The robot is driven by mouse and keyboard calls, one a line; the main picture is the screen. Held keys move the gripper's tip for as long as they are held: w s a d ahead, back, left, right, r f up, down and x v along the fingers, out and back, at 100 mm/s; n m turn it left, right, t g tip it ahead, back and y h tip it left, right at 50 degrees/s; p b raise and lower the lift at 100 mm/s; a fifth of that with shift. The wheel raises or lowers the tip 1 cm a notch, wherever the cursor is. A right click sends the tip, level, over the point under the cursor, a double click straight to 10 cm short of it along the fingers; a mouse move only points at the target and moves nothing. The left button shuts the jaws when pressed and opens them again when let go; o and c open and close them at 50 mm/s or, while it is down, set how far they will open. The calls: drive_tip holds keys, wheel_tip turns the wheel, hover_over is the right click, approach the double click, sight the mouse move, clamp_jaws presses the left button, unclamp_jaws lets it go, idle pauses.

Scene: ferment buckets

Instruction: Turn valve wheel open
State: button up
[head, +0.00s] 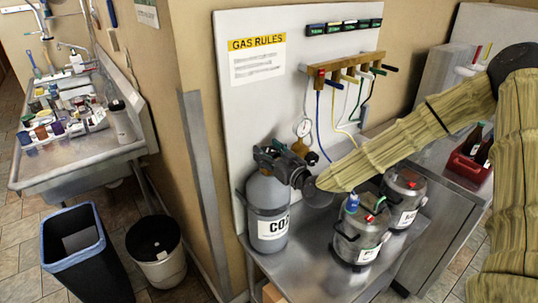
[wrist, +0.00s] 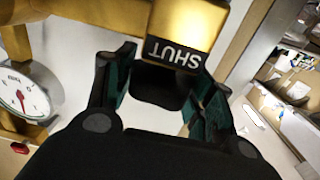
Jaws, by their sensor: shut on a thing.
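The grey CO2 cylinder (head: 267,205) stands upright on the steel bench, below the gas board in the head view. My gripper (head: 268,156) is at its top and covers most of the valve there. In the wrist view, my gripper (wrist: 165,82) has its teal-padded fingers on either side of a dark part, which seems to be the valve wheel (wrist: 163,87). The fingers are closed on it. A brass block (wrist: 185,20) with a black "SHUT" label (wrist: 174,54) is just beyond the fingers. Much of the wheel is hidden.
A dial gauge (wrist: 22,95) is left of my gripper in the wrist view. Two steel kegs (head: 360,235) stand right of the cylinder, under my arm. A brass manifold (head: 345,70) with hanging hoses is on the board. A sink (head: 70,165) and bins are at left.

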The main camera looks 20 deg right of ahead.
drive_tip(key=shift+n+g+y+b, duration=1.2)
drive_tip(key=shift+n+y+b, duration=0.5)
drive_tip(key=shift+y, duration=0.7)
drive_tip(key=o, duration=1)
drive_tip(key=shift+v, duration=6)
drive_tip(key=shift+d, duration=0.1)
